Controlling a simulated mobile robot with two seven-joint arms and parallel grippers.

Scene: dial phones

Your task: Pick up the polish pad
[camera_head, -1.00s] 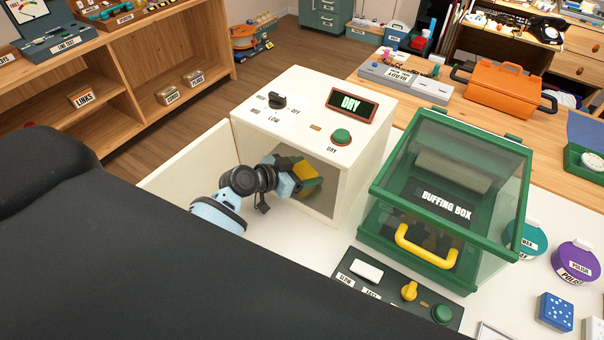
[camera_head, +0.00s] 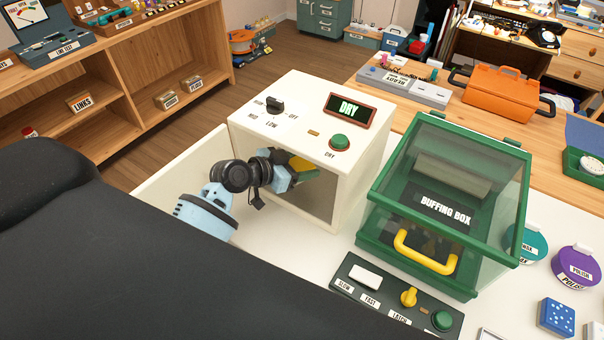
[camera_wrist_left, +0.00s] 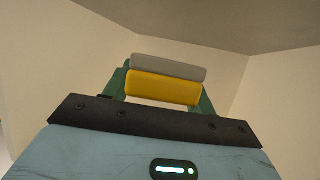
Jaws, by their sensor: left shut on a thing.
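My left gripper (camera_head: 300,170) reaches into the open front of the white drying box (camera_head: 372,165). Its green fingers are shut on a small yellow block with a grey layer, which looks like the polish pad (camera_head: 302,163). In the left wrist view the pad (camera_wrist_left: 163,89) lies crosswise between the two fingers (camera_wrist_left: 162,88), yellow side nearer the camera and grey side beyond it. The pad appears held up, clear of the box's floor. The dryer's display reads DRY. My right gripper is not in view.
The box's door (camera_head: 185,175) stands open at the left. A green buffing box (camera_head: 372,225) with a clear lid and yellow handle stands to the right. A control panel (camera_head: 385,308) lies in front. Purple (camera_head: 576,262) and teal (camera_head: 533,240) tins are at the far right.

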